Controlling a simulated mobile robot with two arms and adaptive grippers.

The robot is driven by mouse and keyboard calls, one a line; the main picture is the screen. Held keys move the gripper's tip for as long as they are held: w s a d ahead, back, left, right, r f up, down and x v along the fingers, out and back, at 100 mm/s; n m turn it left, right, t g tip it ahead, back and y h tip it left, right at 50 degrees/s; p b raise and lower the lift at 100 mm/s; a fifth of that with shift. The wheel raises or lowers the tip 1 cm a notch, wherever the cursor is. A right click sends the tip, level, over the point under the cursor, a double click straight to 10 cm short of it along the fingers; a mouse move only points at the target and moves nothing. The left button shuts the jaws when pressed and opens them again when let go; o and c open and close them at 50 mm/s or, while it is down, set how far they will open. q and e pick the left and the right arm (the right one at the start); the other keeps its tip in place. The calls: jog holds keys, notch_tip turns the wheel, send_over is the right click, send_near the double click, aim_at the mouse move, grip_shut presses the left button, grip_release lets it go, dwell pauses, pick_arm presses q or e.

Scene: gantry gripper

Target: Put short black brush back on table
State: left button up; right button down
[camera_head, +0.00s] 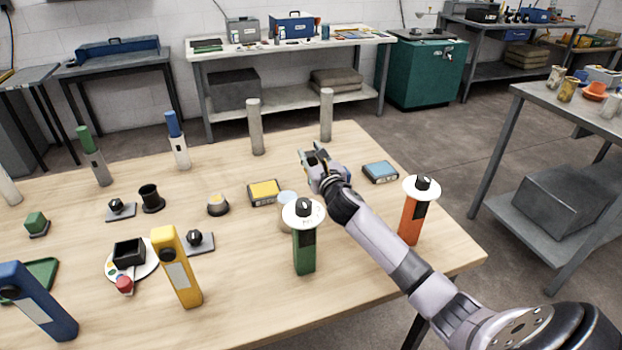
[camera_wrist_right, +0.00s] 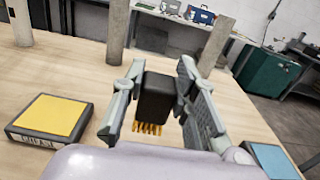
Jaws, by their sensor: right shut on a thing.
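The short black brush (camera_wrist_right: 157,95) with yellow bristles is between the fingers of my right gripper (camera_wrist_right: 160,100), which is shut on it. The bristles point down in the right wrist view. In the head view my right gripper (camera_head: 314,157) is over the far right part of the wooden table (camera_head: 345,262), between two boxes. The brush is mostly hidden by the gripper there, and I cannot tell whether it touches the table. My left gripper is not in view.
A yellow-topped box (camera_head: 264,192) stands left of the gripper and a blue-topped box (camera_head: 380,171) to its right. Two grey posts (camera_head: 256,128) (camera_head: 326,115) stand behind. A green holder (camera_head: 304,252) and an orange holder (camera_head: 410,220) stand nearer. Bare wood surrounds them.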

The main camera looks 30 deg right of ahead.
notch_tip(320, 180, down, 7)
jog(key=shift+r+b, duration=0.15)
jog(key=shift+b, duration=0.45)
jog(key=c, duration=1.3)
grip_release()
jog(key=v, duration=1.2)
jog(key=shift+r, duration=0.1)
